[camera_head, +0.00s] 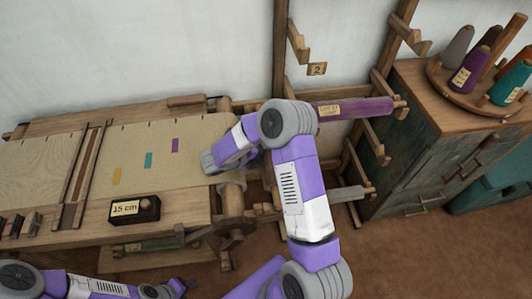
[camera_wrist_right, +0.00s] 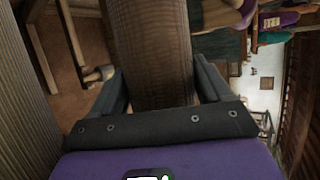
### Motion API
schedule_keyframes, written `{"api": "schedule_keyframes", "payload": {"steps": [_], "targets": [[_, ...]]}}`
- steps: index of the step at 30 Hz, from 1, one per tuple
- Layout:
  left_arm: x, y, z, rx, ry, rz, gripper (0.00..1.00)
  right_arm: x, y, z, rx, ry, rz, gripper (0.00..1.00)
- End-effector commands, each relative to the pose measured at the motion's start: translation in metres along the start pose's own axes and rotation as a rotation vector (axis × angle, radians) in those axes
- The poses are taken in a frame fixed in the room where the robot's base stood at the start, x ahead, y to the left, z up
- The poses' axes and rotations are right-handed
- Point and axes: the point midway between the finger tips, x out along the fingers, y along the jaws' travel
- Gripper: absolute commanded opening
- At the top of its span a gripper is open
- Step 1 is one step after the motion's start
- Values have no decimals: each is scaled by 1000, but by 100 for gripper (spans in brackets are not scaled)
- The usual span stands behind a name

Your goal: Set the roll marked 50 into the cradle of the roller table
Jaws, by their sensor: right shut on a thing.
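In the right wrist view a brown woven-looking roll (camera_wrist_right: 150,40) stands between the fingers of my right gripper (camera_wrist_right: 158,88), which is shut on it. No mark shows on its visible side. In the head view my right arm reaches over the right end of the loom, and its hand (camera_head: 215,160) hides most of what it holds. My left gripper (camera_head: 182,287) is low at the bottom edge, away from the loom; its fingers are too small to judge. A purple roll (camera_head: 355,109) with a small label lies on the wall rack.
The loom (camera_head: 110,118) bears pale cloth with coloured patches. A black box (camera_head: 135,208) reading 15 cm sits at its front. A grey roll (camera_head: 345,194) lies lower on the rack, below the tag 2 (camera_head: 317,69). A cabinet (camera_head: 425,150) with yarn cones stands at right.

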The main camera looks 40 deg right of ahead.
Motion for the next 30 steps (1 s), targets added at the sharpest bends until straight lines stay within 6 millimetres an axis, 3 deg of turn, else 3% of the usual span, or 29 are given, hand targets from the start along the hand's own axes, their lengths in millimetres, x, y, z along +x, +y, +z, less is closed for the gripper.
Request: {"api": "schedule_keyframes", "payload": {"steps": [7, 8, 10, 20, 23, 30], "targets": [[0, 0, 0, 0, 0, 0, 53, 1, 1, 0, 4, -1, -3, 19], [0, 0, 0, 0, 0, 0, 53, 1, 2, 0, 1, 0, 0, 79], [0, 0, 0, 0, 0, 0, 53, 1, 2, 0, 1, 0, -1, 88], [-1, 0, 0, 0, 0, 0, 53, -3, 1, 0, 1, -3, 0, 88], [-4, 1, 0, 0, 0, 0, 53, -15, 1, 1, 0, -5, 1, 88], [-15, 6, 1, 0, 0, 0, 53, -66, 0, 1, 0, -7, 1, 88]]}}
